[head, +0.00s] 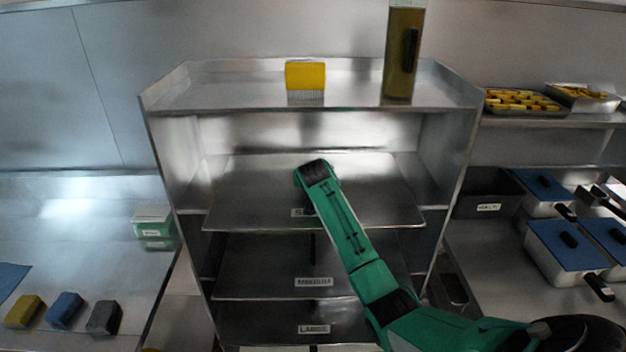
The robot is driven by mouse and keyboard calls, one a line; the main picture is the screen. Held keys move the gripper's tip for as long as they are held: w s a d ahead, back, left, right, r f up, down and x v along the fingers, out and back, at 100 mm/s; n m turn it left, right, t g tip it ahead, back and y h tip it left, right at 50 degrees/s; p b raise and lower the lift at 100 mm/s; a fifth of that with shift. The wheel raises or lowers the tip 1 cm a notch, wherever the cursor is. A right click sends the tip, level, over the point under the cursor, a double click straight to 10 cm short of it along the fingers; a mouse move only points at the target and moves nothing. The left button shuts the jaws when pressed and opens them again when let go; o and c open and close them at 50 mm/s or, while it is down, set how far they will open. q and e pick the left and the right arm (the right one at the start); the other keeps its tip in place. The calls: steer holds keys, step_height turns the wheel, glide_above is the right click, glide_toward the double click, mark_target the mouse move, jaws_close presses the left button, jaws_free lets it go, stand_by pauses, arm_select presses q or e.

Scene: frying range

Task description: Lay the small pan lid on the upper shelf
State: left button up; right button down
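The upper shelf (255,200) is a bare metal board in the middle of the head view, with a label starting with "S" on its front edge, partly covered by my arm. My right arm comes in from the lower right and reaches over this shelf. Its dark end, at my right gripper (314,169), is above the shelf board; the fingers cannot be made out. I cannot make out a small pan lid anywhere. My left gripper is not in view.
Lower shelves are labelled medium (314,282) and large (314,329). A yellow-topped brush (305,76) and a tall brown container (403,55) stand on the rack's top. Blue-lidded pans (562,250) sit at right. Sponges (64,309) lie at left.

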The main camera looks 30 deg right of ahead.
steer(key=shift+a+f, duration=0.1)
steer(key=shift+f, duration=0.25)
steer(key=c, duration=1.3)
jaws_free()
steer(key=shift+o, duration=1.1)
steer(key=shift+s, duration=0.1)
step_height(320, 180, up, 7)
steer(key=p, duration=0.6)
steer(key=shift+r, duration=0.15)
